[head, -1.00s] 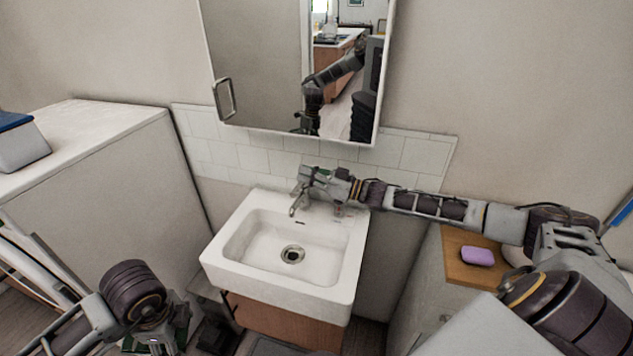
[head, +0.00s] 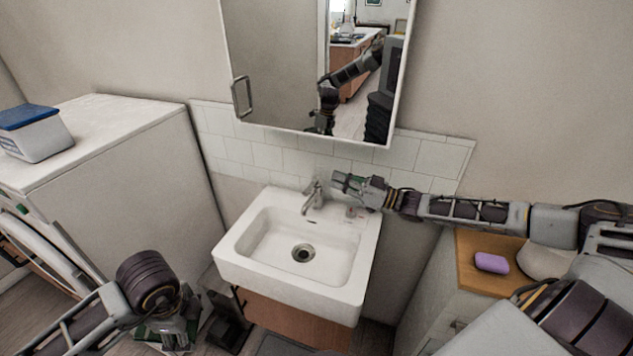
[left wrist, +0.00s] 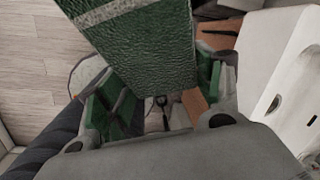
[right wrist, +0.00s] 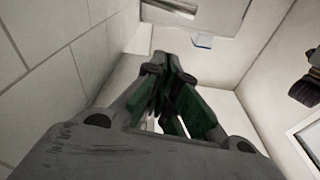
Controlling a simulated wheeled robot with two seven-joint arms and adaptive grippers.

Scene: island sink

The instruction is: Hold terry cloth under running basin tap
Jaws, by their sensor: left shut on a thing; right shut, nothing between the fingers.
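The basin tap (head: 313,194) stands at the back of the white basin (head: 232,247). I see no water stream below its spout. My right gripper (head: 338,182) is shut and empty, just right of the tap, apparently apart from it; its closed fingers also show in the right wrist view (right wrist: 170,75). My left gripper (head: 170,335) is low at the left front, outside the basin. It is shut on the terry cloth, a green textured piece with a pale band (left wrist: 150,50) that fills the middle of the left wrist view. In the head view the cloth is mostly hidden.
A mirror cabinet (head: 275,65) hangs above the basin. Purple soap (head: 491,263) lies on a wooden top (head: 480,245) at the right. The basin bowl is empty.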

